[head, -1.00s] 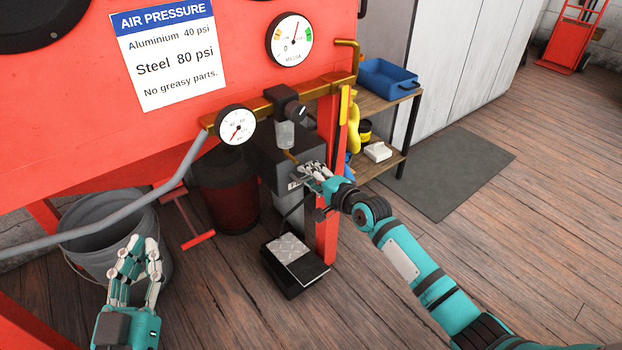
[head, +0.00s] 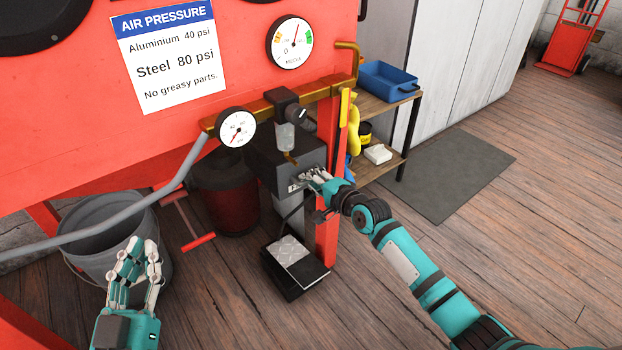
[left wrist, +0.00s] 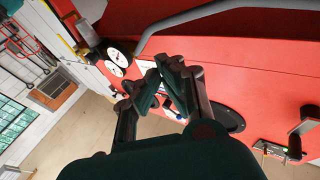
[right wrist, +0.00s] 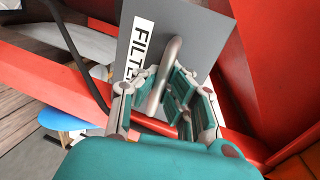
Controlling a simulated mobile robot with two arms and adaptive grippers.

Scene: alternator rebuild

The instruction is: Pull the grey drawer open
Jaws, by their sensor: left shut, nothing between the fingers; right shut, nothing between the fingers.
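The grey drawer (head: 294,188) is under the red machine beam; only part of its front shows in the head view. In the right wrist view its grey front (right wrist: 208,38) carries a white "FILTER" label and a bare metal bar handle (right wrist: 172,60). I see no clear gap around the front. My right gripper (head: 314,177) is at the drawer front, its fingers beside the handle; it is shut with nothing held, and contact with the handle cannot be told. My left gripper (head: 138,250) is shut and empty, in front of the grey bucket, far from the drawer.
A red post (head: 328,235) stands right beside the drawer. A black foot pedal (head: 296,268) is on the floor below. A grey bucket (head: 95,225) and a dark red bin (head: 228,200) stand to the left.

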